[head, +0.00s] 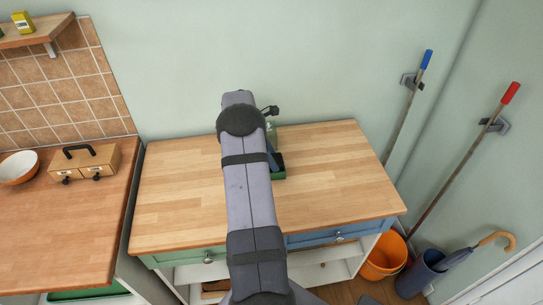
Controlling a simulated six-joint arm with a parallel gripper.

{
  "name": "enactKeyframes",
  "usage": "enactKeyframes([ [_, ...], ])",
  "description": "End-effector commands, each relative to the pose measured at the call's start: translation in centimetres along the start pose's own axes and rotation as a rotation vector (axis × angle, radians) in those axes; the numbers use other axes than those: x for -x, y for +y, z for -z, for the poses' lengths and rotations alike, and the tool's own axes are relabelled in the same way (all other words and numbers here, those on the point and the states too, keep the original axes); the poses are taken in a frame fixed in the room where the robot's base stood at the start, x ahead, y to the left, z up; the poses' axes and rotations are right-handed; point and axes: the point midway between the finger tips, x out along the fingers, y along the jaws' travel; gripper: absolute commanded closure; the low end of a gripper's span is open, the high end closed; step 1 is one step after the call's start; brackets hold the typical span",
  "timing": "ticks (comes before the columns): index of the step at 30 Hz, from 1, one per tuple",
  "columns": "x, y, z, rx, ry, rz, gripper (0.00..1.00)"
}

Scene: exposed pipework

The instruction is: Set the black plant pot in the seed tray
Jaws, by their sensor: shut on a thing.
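My arm reaches over the wooden worktop and hides most of what lies below its end. The part of my gripper (271,152) that shows is a small dark piece just right of the arm, and its fingertips are not clear. It is shut on the black plant pot (279,160), of which only a small dark patch shows. The green seed tray (280,176) shows as a small corner right of the arm, directly below the pot in the picture. I cannot tell whether the pot touches the tray.
A greenish bottle (271,131) stands behind the arm's end. The worktop (335,180) is clear on both sides. A left counter (60,220) holds a bowl (18,168) and a wooden box (85,163). An orange bucket (384,258) stands on the floor at right.

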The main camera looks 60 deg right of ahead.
Motion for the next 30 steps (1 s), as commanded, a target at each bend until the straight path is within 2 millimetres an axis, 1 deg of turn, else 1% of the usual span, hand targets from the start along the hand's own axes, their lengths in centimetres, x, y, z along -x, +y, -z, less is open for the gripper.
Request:
enactKeyframes([
  [9, -0.3, 0.0, 0.1, 0.0, 0.0, 0.0, 0.79],
  [10, -0.3, 0.0, 0.1, 0.0, 0.0, 0.0, 0.49],
  [12, -0.3, 0.0, 0.1, 0.0, 0.0, 0.0, 0.35],
  [23, 0.0, 0.0, 0.0, -0.001, 0.0, 0.0, 0.35],
  [26, 0.5, 0.1, 0.0, -0.001, 0.0, -0.002, 0.35],
  [30, 2.0, 0.1, 0.1, -0.002, 0.0, -0.004, 0.35],
])
